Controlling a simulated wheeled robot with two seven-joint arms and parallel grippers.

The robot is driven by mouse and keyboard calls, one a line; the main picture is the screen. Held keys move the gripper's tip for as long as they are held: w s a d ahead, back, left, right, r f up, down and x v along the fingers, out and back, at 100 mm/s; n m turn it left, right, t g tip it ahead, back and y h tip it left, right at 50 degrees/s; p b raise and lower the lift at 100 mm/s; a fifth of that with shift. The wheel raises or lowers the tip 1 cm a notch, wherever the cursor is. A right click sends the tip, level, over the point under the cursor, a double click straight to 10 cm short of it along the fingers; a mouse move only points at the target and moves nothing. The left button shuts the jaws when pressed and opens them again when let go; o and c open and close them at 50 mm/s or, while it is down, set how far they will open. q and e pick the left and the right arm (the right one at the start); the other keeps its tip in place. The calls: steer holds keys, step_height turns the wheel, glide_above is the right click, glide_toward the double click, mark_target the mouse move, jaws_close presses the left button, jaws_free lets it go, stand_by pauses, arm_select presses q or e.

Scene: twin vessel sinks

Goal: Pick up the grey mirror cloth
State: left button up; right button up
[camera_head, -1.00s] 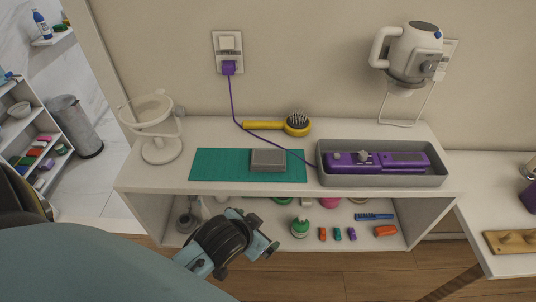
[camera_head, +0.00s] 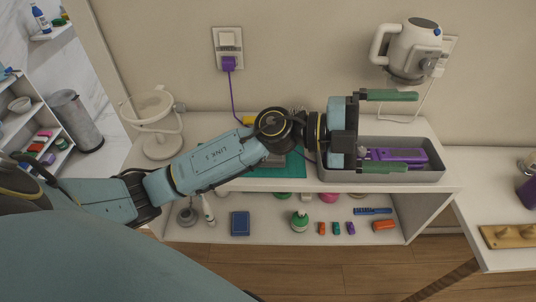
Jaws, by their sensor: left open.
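The grey flat block-like piece (camera_head: 272,162), which looks like the folded grey mirror cloth, lies on the teal mat (camera_head: 294,168) on the white counter. My left forearm passes over it and hides most of it. My left gripper (camera_head: 387,132) is open and empty, its two green fingers pointing right. In the picture it lies over the grey tray, to the right of the cloth and apart from it. My right gripper is out of view.
The grey tray (camera_head: 437,179) holds a purple device (camera_head: 405,156). A white round stand (camera_head: 158,147) is at left. A yellow brush handle (camera_head: 248,120) is mostly hidden. A white kettle-like appliance (camera_head: 412,48) hangs on the wall. Small items fill the lower shelf.

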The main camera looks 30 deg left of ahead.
arm_select(q)
steer(key=w+a+f+m+g+y, duration=0.2)
steer(key=a+f+m+g+y, duration=0.3)
steer(key=a+f+y, duration=0.45)
steer(key=w+a+n+g+y, duration=0.2)
steer(key=a+n+y, duration=0.2)
steer(key=a+y, duration=0.85)
steer(key=a+f+h, duration=0.1)
steer(key=f, duration=0.1)
steer(key=a+f+h, duration=0.1)
steer(key=f, duration=0.2)
steer(key=a+f+h, duration=0.1)
steer(key=f, duration=0.1)
steer(key=shift+a+f, duration=0.4)
steer(key=f, duration=0.5)
steer(key=shift+w+a+f+p, duration=0.15)
steer(key=shift+a+f+p, duration=0.15)
steer(key=shift+p, duration=0.1)
